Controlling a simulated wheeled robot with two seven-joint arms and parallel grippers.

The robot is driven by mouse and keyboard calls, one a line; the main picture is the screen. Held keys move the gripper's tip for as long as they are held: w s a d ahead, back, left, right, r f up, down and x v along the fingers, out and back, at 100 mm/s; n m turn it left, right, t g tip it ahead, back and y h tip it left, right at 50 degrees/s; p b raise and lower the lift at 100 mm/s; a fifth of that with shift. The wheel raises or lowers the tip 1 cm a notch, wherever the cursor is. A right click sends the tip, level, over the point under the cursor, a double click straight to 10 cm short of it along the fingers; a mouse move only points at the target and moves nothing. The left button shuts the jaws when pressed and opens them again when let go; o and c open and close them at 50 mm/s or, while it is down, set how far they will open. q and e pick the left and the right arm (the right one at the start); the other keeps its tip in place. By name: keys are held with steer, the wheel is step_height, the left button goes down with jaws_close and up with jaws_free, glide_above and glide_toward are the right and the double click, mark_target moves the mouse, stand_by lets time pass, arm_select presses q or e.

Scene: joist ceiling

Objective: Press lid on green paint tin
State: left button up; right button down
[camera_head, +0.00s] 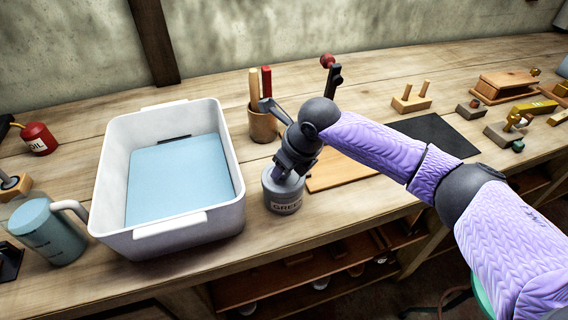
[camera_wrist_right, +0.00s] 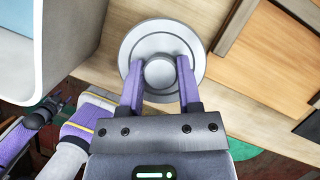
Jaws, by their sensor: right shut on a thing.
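A grey paint tin (camera_head: 284,196) marked GREEN stands on the bench just right of the white tub. My right gripper (camera_head: 284,172) points down at its top. In the right wrist view, my right gripper (camera_wrist_right: 158,75) is shut on the round knob (camera_wrist_right: 158,73) of the grey lid (camera_wrist_right: 158,45), one purple finger on each side. The lid lies over the tin's top, roughly centred. I cannot tell whether it is fully seated. A purple and dark part of my left arm (camera_wrist_right: 75,130) shows at the lower left of the wrist view; its fingers are unclear.
The white tub (camera_head: 217,165) holding blue liquid stands close left of the tin. A cup (camera_head: 263,124) with upright tools is behind it. A wooden board (camera_head: 338,169) and a dark mat (camera_head: 436,134) lie to the right. The bench's front edge is close by.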

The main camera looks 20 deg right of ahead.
steer(key=shift+f, duration=0.4)
